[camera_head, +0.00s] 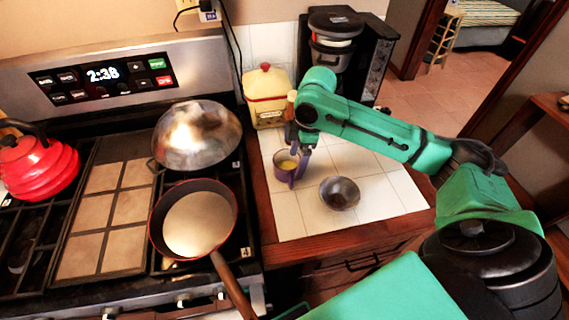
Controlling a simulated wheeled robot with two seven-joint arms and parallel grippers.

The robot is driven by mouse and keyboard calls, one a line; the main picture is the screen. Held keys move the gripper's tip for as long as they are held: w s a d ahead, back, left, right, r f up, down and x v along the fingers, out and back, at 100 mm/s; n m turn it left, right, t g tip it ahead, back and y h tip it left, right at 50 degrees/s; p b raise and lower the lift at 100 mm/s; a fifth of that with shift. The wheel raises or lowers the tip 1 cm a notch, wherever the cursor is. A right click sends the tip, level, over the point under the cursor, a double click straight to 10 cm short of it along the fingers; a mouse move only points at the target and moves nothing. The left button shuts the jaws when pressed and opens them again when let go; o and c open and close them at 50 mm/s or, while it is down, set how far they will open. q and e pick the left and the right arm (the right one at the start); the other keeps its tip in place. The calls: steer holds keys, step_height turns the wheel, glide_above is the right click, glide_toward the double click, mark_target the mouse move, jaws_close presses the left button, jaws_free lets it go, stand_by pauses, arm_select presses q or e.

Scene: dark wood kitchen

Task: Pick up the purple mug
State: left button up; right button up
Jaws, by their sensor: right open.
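The purple mug (285,174) stands upright on the white tiled counter, left of a dark bowl. Its inside looks yellow. My right gripper (299,153) is open and points down at the mug's rim, on its right side. One finger overlaps the mug in the picture, and I cannot tell whether it touches. The gripper hides part of the mug's upper right side. My left gripper is out of view.
The dark bowl (340,193) sits close to the right. A yellow canister with a red lid (266,90) and a coffee maker (335,45) stand behind. A pan (199,222), a metal dome (197,137) and a red kettle (40,165) are on the stove.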

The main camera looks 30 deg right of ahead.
mark_target(290, 180)
steer(key=f, duration=0.3)
steer(key=a+f+p, duration=0.1)
steer(key=f, duration=0.2)
steer(key=f+p, duration=0.1)
steer(key=f, duration=0.2)
steer(key=shift+w+a+f, duration=0.1)
steer(key=shift+w+a, duration=0.1)
steer(key=shift+a, duration=0.15)
steer(key=shift+f, duration=0.25)
steer(key=shift+s, duration=0.1)
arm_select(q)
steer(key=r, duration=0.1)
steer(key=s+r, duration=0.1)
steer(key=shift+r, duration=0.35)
arm_select(e)
jaws_close()
